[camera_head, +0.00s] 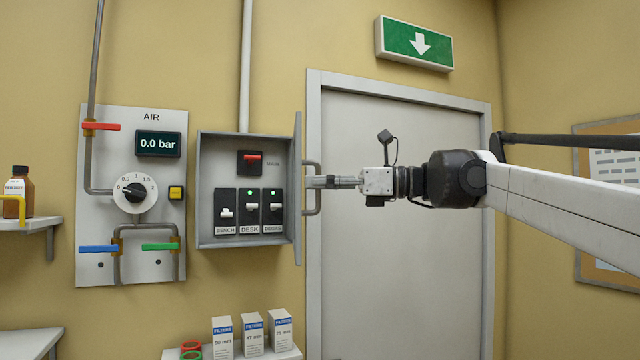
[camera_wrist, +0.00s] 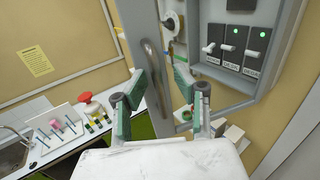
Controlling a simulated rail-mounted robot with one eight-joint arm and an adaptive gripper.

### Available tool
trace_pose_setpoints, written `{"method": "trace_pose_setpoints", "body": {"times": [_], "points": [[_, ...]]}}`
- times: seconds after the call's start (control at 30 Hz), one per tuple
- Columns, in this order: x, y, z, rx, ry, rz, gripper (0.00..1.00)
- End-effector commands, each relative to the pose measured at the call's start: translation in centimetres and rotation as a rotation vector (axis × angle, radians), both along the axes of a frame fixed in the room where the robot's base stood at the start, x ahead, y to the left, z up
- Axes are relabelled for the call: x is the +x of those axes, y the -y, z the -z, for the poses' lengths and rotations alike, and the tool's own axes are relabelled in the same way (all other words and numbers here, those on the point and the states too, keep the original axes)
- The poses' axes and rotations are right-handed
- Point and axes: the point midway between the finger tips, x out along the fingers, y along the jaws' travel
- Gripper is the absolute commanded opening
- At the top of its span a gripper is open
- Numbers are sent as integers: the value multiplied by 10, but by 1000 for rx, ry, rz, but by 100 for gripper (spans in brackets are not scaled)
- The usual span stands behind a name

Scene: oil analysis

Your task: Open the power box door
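The grey power box (camera_head: 203,190) on the wall stands open, its switches exposed. Its door (camera_head: 298,225) is swung out on the right side and appears nearly edge-on. The door's handle (camera_head: 312,210) is a grey bar on its outer face. In the wrist view the door (camera_wrist: 128,22) and its handle (camera_wrist: 152,62) run down toward my gripper (camera_wrist: 160,88). The two green-padded fingers are spread on either side of the handle's lower part, with gaps visible. In the head view my gripper (camera_head: 318,182) reaches the handle from the right.
Left of the box is an air panel (camera_head: 100,235) with a dial and coloured valves. A grey room door (camera_head: 400,270) is behind my arm. Filter boxes (camera_head: 253,337) stand on a shelf below. The wrist view shows a bench with a red button (camera_wrist: 88,97).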

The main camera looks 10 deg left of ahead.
Motion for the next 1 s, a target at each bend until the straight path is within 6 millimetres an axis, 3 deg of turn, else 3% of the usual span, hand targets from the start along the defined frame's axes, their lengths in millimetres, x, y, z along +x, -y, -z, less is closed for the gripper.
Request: {"method": "trace_pose_setpoints", "body": {"times": [0.27, 0.7, 1.0], "points": [[2, 20, 0, 0, 0, 3, 28], [6, 101, 0, 0, -1, 2, 28], [6, 120, 1, 1, -1, 0, 28]]}}
